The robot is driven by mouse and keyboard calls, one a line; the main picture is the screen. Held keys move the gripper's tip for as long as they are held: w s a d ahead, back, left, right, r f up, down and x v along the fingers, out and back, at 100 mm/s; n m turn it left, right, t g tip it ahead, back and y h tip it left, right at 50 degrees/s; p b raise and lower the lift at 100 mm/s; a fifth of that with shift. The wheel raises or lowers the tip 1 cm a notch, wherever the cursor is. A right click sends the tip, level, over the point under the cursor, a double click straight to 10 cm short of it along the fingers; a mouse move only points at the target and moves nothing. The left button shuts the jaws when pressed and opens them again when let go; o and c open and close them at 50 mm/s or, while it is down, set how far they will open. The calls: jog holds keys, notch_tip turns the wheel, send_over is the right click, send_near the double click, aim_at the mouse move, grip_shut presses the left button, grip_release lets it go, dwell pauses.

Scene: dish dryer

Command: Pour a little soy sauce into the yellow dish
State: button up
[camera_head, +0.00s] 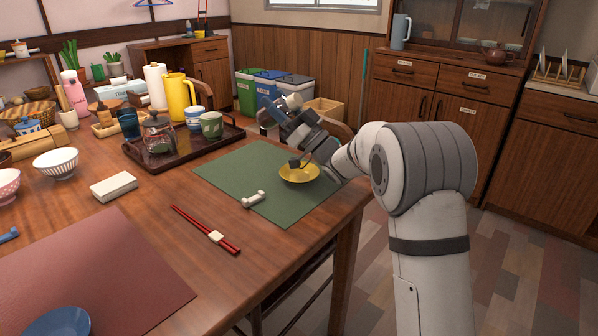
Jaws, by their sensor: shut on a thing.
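The yellow dish (300,175) is a small shallow dish on the green placemat (232,172), near the table's right edge. My gripper (284,114) is above and beyond the dish, reaching in from the right. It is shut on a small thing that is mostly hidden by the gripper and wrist. It is probably the soy sauce container, but its shape and tilt cannot be made out. A dark part shows over the dish's far rim; I cannot tell whether it touches. No soy sauce can be made out in the dish.
A white chopstick rest (253,199) lies on the placemat, with red chopsticks (205,230) nearer.

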jog(key=shift+r+y, duration=0.9)
jog(key=shift+r, duration=0.45)
dwell(1.5)
